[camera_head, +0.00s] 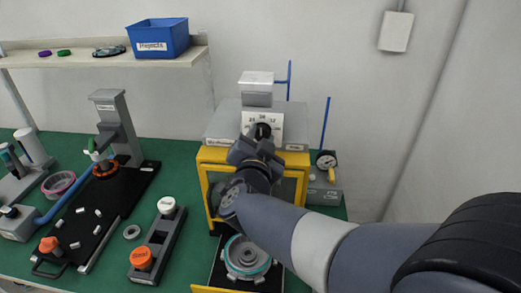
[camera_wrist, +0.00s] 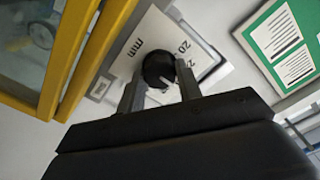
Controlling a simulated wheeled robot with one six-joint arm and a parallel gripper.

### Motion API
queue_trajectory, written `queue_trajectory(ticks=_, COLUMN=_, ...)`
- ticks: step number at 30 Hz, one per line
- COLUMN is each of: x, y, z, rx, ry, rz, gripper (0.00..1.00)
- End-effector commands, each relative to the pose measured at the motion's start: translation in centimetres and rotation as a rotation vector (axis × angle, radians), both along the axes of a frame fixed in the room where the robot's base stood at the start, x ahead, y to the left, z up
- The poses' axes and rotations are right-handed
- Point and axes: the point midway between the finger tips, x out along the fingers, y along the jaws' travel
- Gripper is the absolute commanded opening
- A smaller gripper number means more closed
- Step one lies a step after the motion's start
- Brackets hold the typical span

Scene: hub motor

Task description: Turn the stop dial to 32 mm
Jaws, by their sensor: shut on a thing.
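The stop dial's black knob (camera_wrist: 159,70) sits on a white scale plate (camera_wrist: 154,34) in the wrist view. The plate reads "mm" and 20, with another number partly hidden. In the head view the scale plate (camera_head: 276,124) shows 24, 28 and 32 along its top, on the front of the grey press head. My gripper (camera_wrist: 160,92) has its two fingers on either side of the knob and is shut on it. A light pointer line shows on the knob, between the fingers. In the head view my gripper (camera_head: 262,140) hides most of the knob.
A yellow guard frame (camera_head: 206,185) stands below the dial, close to my wrist. A grey part with a teal ring (camera_head: 268,268) lies below. A blue lever (camera_head: 289,80) rises above the press, and a gauge (camera_head: 326,161) stands at right. A black fixture board (camera_head: 130,185) lies left.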

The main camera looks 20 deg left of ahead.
Motion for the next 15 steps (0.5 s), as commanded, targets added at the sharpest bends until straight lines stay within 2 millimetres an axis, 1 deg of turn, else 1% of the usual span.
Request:
queue_trajectory(ticks=1, x=-0.01, y=-0.02, z=-0.47, rx=0.044, ry=0.013, rz=0.000, gripper=0.11)
queue_trajectory(ticks=15, x=0.00, y=-0.04, z=-0.35, rx=0.446, ry=0.140, rz=0.001, gripper=0.11)
